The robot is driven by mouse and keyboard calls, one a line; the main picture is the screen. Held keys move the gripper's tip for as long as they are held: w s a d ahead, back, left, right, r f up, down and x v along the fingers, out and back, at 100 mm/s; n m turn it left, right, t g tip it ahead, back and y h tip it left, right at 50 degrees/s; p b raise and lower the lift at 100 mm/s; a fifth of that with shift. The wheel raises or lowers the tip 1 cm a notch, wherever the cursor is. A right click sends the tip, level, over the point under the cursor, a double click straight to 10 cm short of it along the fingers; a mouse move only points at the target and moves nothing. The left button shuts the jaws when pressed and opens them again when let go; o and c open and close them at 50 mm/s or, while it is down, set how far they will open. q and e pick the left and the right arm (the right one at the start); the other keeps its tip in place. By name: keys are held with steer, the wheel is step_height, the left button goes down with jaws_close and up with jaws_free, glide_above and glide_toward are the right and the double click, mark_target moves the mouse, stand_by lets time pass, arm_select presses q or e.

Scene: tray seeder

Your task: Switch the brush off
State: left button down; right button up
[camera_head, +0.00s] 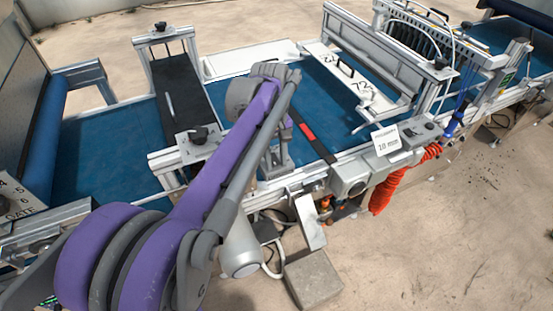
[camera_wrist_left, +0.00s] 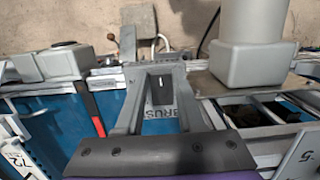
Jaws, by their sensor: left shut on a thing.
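My left arm reaches across the machine from the lower left in the head view. My left gripper (camera_head: 276,157) points down beside the machine's near rail. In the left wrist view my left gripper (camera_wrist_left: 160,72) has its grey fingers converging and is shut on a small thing. That thing is mostly hidden, so I cannot make out the switch or its position. A label reading partly "BRUS" (camera_wrist_left: 187,108) shows behind the fingers, on or in front of the blue surface. My right gripper is in neither view.
The blue belt (camera_head: 105,140) runs along the machine. A black strip with a red part (camera_head: 307,131) lies right of my gripper. A grey box (camera_head: 350,182), a "20 mm" card (camera_head: 387,140) and a coiled orange hose (camera_head: 385,192) are further right. A grey motor housing (camera_wrist_left: 250,50) stands close by.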

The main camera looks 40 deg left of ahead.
arm_select(q)
steer(key=shift+w+a+r+g+h, duration=0.15)
steer(key=shift+a+g+h, duration=0.1)
steer(key=shift+h, duration=0.25)
steer(key=shift+w+a+f+g+h, duration=0.1)
steer(key=shift+a+g+h, duration=0.15)
steer(key=shift+h, duration=0.25)
steer(key=shift+r+g+h, duration=0.15)
steer(key=shift+g+h, duration=0.25)
steer(key=shift+h, duration=0.2)
steer(key=c, duration=0.5)
jaws_free()
steer(key=v, duration=1.1)
steer(key=shift+p, duration=0.3)
